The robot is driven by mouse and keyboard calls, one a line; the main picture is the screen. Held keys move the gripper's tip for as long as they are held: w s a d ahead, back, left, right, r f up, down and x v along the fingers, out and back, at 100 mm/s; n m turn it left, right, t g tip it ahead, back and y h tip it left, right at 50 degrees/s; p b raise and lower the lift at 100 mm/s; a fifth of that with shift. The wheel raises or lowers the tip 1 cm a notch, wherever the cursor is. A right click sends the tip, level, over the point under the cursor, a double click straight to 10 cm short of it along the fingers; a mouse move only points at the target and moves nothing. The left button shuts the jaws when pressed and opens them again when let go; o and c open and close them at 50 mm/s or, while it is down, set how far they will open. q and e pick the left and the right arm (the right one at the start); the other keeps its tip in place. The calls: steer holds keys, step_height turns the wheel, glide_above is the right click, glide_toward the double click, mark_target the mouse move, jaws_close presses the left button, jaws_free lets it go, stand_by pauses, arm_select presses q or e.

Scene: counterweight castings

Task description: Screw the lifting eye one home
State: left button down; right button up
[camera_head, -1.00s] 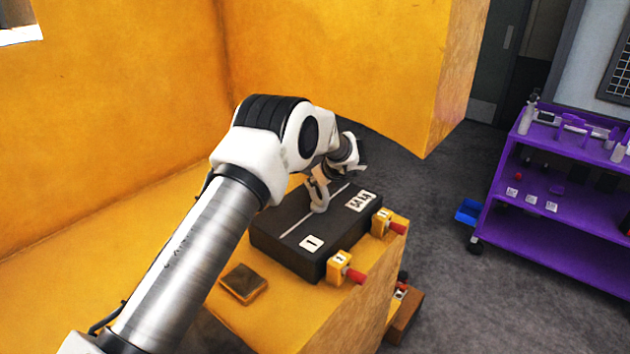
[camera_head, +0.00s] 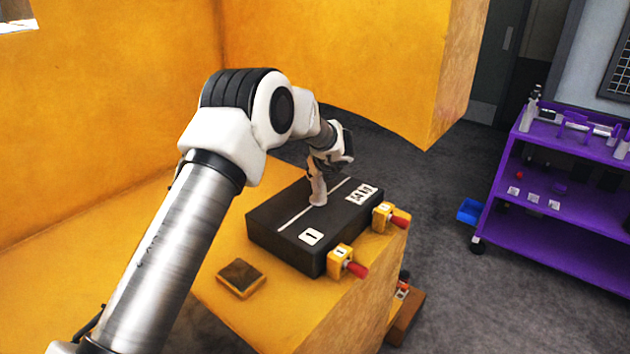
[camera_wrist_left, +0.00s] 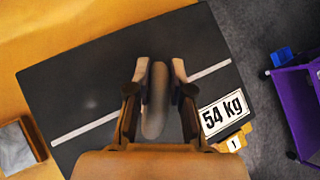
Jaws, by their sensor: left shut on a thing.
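The dark casting (camera_head: 272,230) lies on the yellow ledge, with a white line across its top, a "1" label and a "54 kg" label. In the left wrist view its top (camera_wrist_left: 85,90) fills the middle. My left gripper (camera_head: 317,180) points down over the white line, near the middle of the casting. Its fingers (camera_wrist_left: 158,72) are closed around the pale grey lifting eye (camera_wrist_left: 154,110). I cannot tell how far the eye sits in the casting, because the gripper hides its foot. My right gripper is in neither view.
Two yellow blocks with red ends (camera_head: 341,260) (camera_head: 384,216) sit along the casting's right side. A small brown-topped pad (camera_head: 241,277) lies on the ledge (camera_head: 300,318). A purple cart (camera_head: 560,238) stands at right, with a blue bin (camera_head: 468,211) beside it. Grey floor between is clear.

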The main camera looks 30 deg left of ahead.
arm_select(q)
steer(key=shift+w+m+t+h+b, duration=0.15)
steer(key=shift+m+t+h+b, duration=0.35)
steer(key=shift+m+t+b, duration=0.3)
steer(key=shift+d+m, duration=0.1)
steer(key=shift+m, duration=0.5)
steer(key=shift+w+d+r+m+t+h, duration=0.1)
steer(key=shift+r+m+t+h, duration=0.1)
steer(key=shift+m+t+h, duration=0.5)
steer(key=shift+r+m+h+p, duration=0.1)
steer(key=shift+m+h+p, duration=0.4)
steer(key=shift+m+p, duration=0.2)
steer(key=m+h+p, duration=0.1)
steer(key=p, duration=0.1)
steer(key=m+h+p, duration=0.1)
steer(key=m+p, duration=0.1)
steer(key=p, duration=0.1)
steer(key=m+h+p, duration=0.1)
steer(key=p, duration=0.2)
steer(key=shift+w+d+r+m+t+h, duration=0.1)
steer(key=shift+w+d+m+t+h, duration=0.05)
steer(key=shift+d+m+t+h, duration=0.2)
steer(key=shift+d+m+h+p, duration=0.1)
steer(key=shift+m+h+p, duration=0.2)
steer(key=shift+p, duration=0.4)
steer(key=shift+f, duration=0.25)
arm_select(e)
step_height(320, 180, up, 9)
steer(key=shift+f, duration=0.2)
